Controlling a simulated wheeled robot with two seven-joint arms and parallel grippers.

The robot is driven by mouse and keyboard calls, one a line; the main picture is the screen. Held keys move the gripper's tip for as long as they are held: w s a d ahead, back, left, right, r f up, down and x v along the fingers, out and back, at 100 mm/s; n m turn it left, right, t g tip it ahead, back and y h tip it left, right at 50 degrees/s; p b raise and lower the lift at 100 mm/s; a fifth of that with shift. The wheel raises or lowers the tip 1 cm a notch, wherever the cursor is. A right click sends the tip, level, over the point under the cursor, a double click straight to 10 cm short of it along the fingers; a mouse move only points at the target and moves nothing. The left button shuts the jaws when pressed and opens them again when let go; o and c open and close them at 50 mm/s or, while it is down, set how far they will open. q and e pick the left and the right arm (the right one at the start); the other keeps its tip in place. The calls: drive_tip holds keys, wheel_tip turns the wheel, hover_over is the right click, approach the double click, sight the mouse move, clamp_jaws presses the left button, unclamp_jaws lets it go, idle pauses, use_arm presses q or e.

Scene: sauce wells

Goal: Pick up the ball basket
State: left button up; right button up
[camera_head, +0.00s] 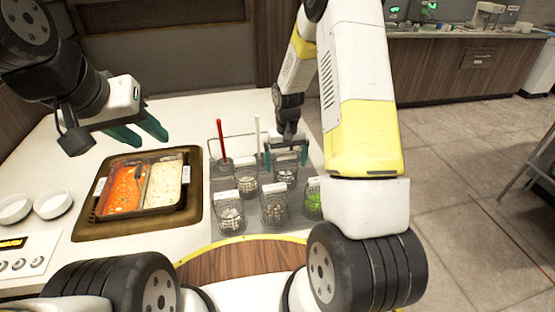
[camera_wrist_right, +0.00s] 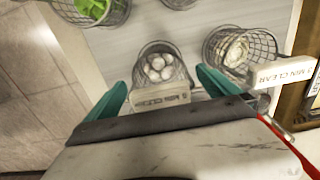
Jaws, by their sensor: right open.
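The ball basket (camera_head: 285,174) is a wire basket of white balls in the back row of the grey tray of baskets. It shows in the right wrist view (camera_wrist_right: 161,68), upright, with a white label tab on its gripper side. My right gripper (camera_head: 286,156) is open above it. In the wrist view its teal fingers (camera_wrist_right: 163,92) stand on either side of the label tab, with gaps. Whether they reach down to the basket's rim is unclear. My left gripper (camera_head: 139,132) is open and empty above the counter, near the sauce pan.
Neighbouring wire baskets stand close by: one back left (camera_head: 246,181), two in front (camera_head: 230,214) (camera_head: 274,208), and one with green contents (camera_head: 314,200). Red (camera_head: 221,140) and white (camera_head: 257,135) handles rise behind. A two-part sauce pan (camera_head: 143,184) and white bowls (camera_head: 53,205) lie left.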

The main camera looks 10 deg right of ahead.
drive_tip(key=c, duration=1.6)
drive_tip(key=shift+r, duration=5.05)
